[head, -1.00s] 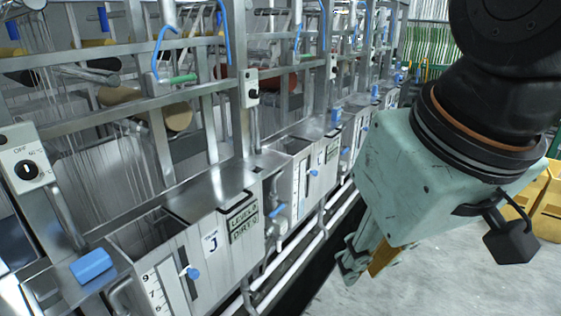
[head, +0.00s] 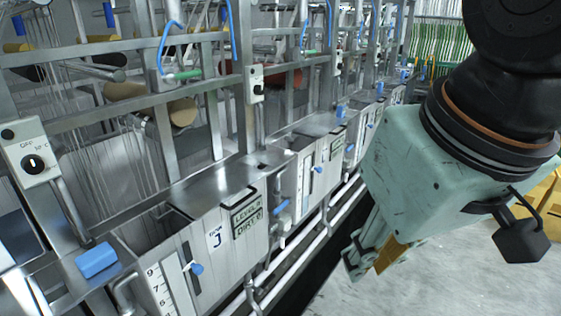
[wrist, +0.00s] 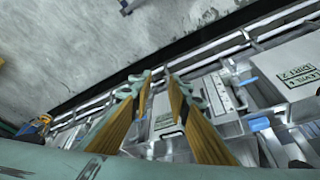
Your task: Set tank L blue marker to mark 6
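Blue markers sit on scale slots on the fronts of a row of steel tanks. In the head view the nearest marker (head: 197,268) is on the tank labelled J (head: 215,238). Another marker (head: 319,170) is on the tank beyond it, and a smaller one (head: 369,126) is farther along. No label L is readable, so I cannot tell which marker is tank L's. My gripper (head: 372,255) hangs to the right of the tanks, pointing down, apart from them. In the wrist view my gripper (wrist: 158,76) shows two fingers apart with nothing between them.
White pipes (head: 290,248) run low along the tank fronts. A switch box (head: 32,160) and blue block (head: 97,260) stand at left. A level and dirt sign (wrist: 298,77) shows in the wrist view. Bare floor (head: 430,285) lies at right, with yellow bins (head: 548,215).

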